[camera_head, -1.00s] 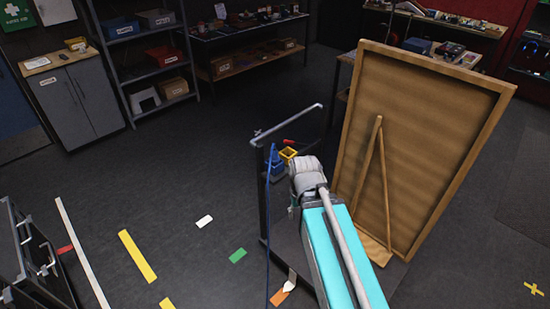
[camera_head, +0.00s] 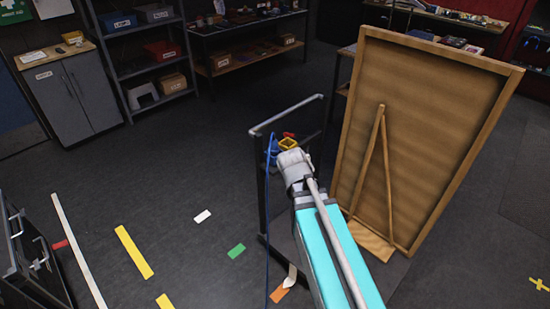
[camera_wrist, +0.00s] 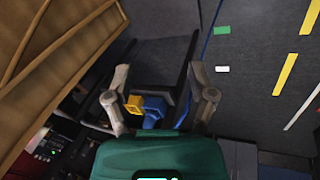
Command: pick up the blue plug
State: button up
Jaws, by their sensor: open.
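The blue plug (camera_head: 272,152) sits on a dark cart with a grey rail, beside a yellow square-rimmed piece (camera_head: 288,143). A blue cable hangs down from it. My arm's end (camera_head: 293,166) is just right of and in front of the plug in the head view and hides part of that area; the fingers are not clear there. In the wrist view, my gripper (camera_wrist: 158,72) is open and empty. The blue plug (camera_wrist: 154,109) and the yellow piece (camera_wrist: 134,105) appear between its fingers, lower in the picture. I cannot tell the remaining distance.
A small red item (camera_head: 289,134) lies behind the yellow piece. The cart's grey rail (camera_head: 286,115) rises beside the plug. A large wooden board (camera_head: 430,130) stands close on the right. Open floor with coloured tape marks (camera_head: 134,252) lies to the left.

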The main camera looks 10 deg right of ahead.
jog(key=w+d+f+n+t+h+b, duration=0.2)
jog(key=w+f+n+t+h+b, duration=0.15)
jog(key=w+n+b, duration=0.35)
jog(key=n+t+b, duration=1.1)
jog(key=n+b, duration=0.7)
jog(key=n, duration=0.3)
send_near(273, 146)
jog(key=shift+y+v, duration=0.25)
jog(key=shift+v, duration=0.65)
jog(key=shift+r, duration=0.1)
jog(key=x, duration=0.7)
jog(key=shift+w, duration=0.35)
jog(key=shift+w+d, duration=0.3)
jog(key=shift+w, duration=0.1)
